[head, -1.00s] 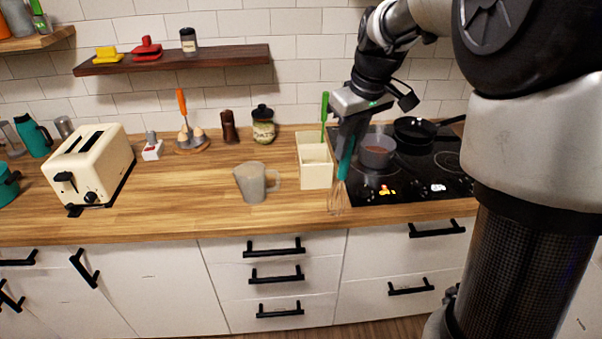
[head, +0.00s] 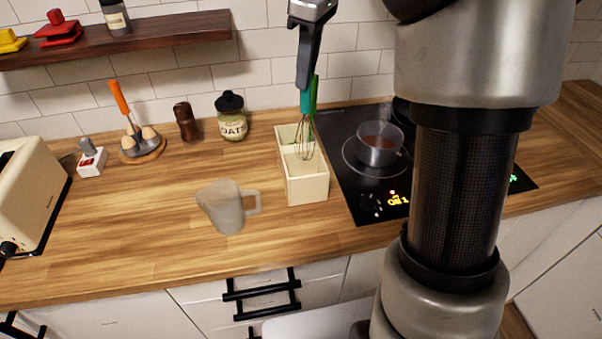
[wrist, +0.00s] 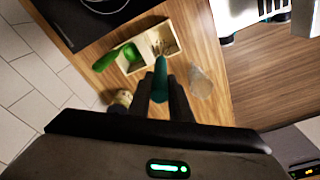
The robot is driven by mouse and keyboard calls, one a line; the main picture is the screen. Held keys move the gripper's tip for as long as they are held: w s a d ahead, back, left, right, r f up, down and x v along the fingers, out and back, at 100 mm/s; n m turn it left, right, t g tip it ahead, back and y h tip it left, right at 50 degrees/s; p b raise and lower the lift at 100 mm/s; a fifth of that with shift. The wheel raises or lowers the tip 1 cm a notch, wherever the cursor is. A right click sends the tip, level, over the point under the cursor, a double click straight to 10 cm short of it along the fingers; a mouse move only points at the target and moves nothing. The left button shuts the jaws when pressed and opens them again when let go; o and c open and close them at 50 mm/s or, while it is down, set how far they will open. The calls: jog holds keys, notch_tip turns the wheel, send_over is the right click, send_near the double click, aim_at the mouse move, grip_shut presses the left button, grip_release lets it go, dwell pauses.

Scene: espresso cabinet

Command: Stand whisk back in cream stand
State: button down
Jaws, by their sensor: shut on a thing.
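My gripper (head: 306,84) is shut on the teal handle of the whisk (head: 306,103), which hangs upright with its wire end down. The cream stand (head: 308,190) is a two-compartment box on the counter, left of the hob. The whisk's wires overlap the stand's front compartment in the head view; whether they are inside it or above it I cannot tell. In the wrist view, the whisk handle (wrist: 160,76) lies between my fingers and the wires show over the right compartment of the stand (wrist: 146,38). A green-handled utensil (wrist: 105,61) stands in the other compartment.
A grey jug (head: 226,212) stands left of the stand. The black hob (head: 350,200) with a steaming pot (head: 378,150) is close on the right. An oats jar (head: 232,120), a brown mill (head: 186,122) and a utensil holder (head: 142,150) stand behind.

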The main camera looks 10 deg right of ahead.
aim_at(306, 111)
notch_tip(306, 111, down, 10)
jog(key=shift+r+b, duration=0.1)
jog(key=shift+b, duration=0.2)
jog(key=shift+f, duration=0.25)
jog(key=c, duration=1.6)
grip_release()
